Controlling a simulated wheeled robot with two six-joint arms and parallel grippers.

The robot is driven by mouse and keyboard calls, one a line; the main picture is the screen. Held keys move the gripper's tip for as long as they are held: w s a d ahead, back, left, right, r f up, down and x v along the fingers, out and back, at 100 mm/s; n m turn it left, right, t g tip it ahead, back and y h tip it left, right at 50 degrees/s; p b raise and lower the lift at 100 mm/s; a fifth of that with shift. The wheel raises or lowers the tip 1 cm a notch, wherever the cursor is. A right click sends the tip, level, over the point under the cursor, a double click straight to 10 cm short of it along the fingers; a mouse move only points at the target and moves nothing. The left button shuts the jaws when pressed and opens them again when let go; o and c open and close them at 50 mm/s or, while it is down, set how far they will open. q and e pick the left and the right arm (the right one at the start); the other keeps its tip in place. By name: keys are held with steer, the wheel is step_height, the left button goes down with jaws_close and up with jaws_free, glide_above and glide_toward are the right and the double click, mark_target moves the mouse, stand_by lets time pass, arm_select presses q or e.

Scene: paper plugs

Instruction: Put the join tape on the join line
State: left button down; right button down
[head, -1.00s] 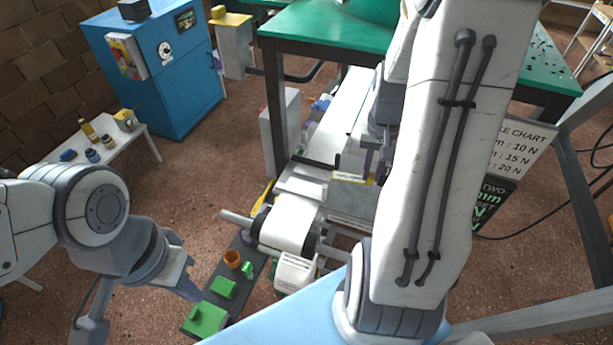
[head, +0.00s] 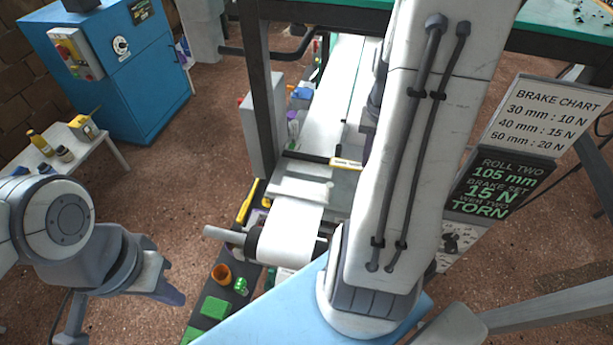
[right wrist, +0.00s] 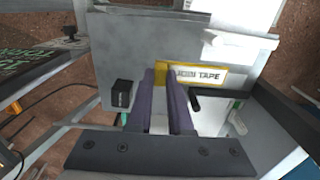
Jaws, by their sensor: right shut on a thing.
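The join tape (head: 346,163), a small strip with a yellow end and a white printed label, shows just left of my right arm in the head view. In the right wrist view the join tape (right wrist: 200,76) is at the tips of my right gripper (right wrist: 166,80), whose purple fingers are closed on its yellow end. The right fingers are hidden behind my arm in the head view. A white paper web (head: 335,115) runs down over a flat plate (head: 300,184) to a roller. I cannot make out the join line. My left gripper (head: 165,283) is at lower left, away from the web; its finger gap is unclear.
A dark tray (head: 215,290) with an orange cup and green parts lies left of the paper roll (head: 288,240). A grey post (head: 260,130) stands left of the web. A brake chart board (head: 545,115) is at right. Brown floor is open at left.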

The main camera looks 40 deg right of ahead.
steer(key=p, duration=0.3)
glide_above(323, 179)
step_height(323, 179, down, 7)
steer(key=shift+r, duration=0.15)
step_height(323, 179, down, 4)
steer(key=shift+r+p, duration=0.1)
steer(key=shift+p, duration=0.4)
steer(key=shift+f, duration=0.2)
steer(key=shift+f, duration=0.15)
steer(key=c, duration=0.8)
jaws_free()
steer(key=shift+c, duration=0.2)
